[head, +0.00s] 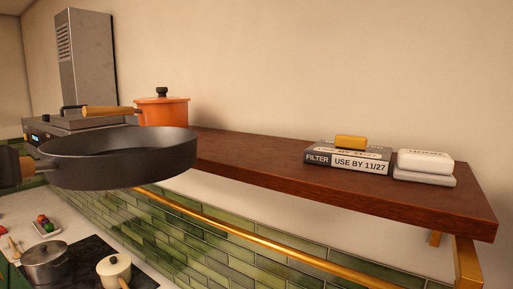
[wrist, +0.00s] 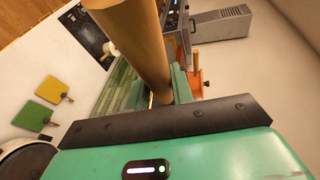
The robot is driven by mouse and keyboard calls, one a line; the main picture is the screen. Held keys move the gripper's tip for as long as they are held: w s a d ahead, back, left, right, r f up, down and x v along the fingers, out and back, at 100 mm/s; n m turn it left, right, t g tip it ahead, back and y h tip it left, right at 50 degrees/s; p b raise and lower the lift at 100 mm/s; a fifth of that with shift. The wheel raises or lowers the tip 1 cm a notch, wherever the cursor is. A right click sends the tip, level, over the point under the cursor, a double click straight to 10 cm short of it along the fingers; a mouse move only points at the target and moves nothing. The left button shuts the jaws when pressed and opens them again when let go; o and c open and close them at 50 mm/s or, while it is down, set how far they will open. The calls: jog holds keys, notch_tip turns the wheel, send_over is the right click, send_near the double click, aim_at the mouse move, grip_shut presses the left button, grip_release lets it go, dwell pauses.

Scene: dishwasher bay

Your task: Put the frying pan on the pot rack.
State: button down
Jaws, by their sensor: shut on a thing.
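The frying pan (head: 120,172) is dark grey, roughly level and held in the air at the left of the head view, in front of the shelf's left part. Its handle runs out of the left edge. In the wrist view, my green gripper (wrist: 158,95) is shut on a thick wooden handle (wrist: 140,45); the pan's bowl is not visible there. The rack is a dark wooden shelf (head: 240,158) on the wall with a brass rail (head: 255,232) below. The pan hides part of the shelf's left end. I cannot tell the gap between pan and shelf.
An orange pot (head: 165,112) stands at the shelf's left. A filter box (head: 345,160) with a yellow block, and white bars (head: 425,163), lie at its right. The shelf's middle is bare. Below are a hob with pots (head: 45,262) and green tiles (head: 215,240).

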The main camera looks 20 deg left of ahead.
aim_at(195, 133)
jog(key=shift+w+d+r, duration=0.1)
jog(key=shift+w+d, duration=0.1)
jog(key=shift+d, duration=0.25)
jog(key=shift+w, duration=0.65)
jog(key=shift+w+d+r+p, duration=0.1)
jog(key=shift+w+d+p, duration=0.3)
jog(key=shift+w, duration=1.85)
jog(key=shift+w+d+f+p, duration=0.15)
jog(key=shift+w+d, duration=0.4)
jog(key=shift+w, duration=1.65)
jog(key=shift+w+d+r+p, duration=0.15)
jog(key=shift+w+d+p, duration=0.25)
jog(key=shift+w, duration=1.85)
jog(key=shift+w+d+p, duration=0.35)
jog(key=shift+w+p, duration=0.3)
jog(key=shift+w, duration=1.15)
jog(key=shift+w+d+p, duration=0.35)
jog(key=shift+w+p, duration=0.3)
jog(key=shift+w, duration=1.1)
jog(key=shift+w+d+p, duration=0.35)
jog(key=shift+w+p, duration=0.3)
jog(key=shift+w, duration=1.15)
jog(key=shift+w+d, duration=0.15)
jog(key=shift+w, duration=0.45)
jog(key=shift+s+f, duration=0.1)
jog(key=shift+f, duration=0.85)
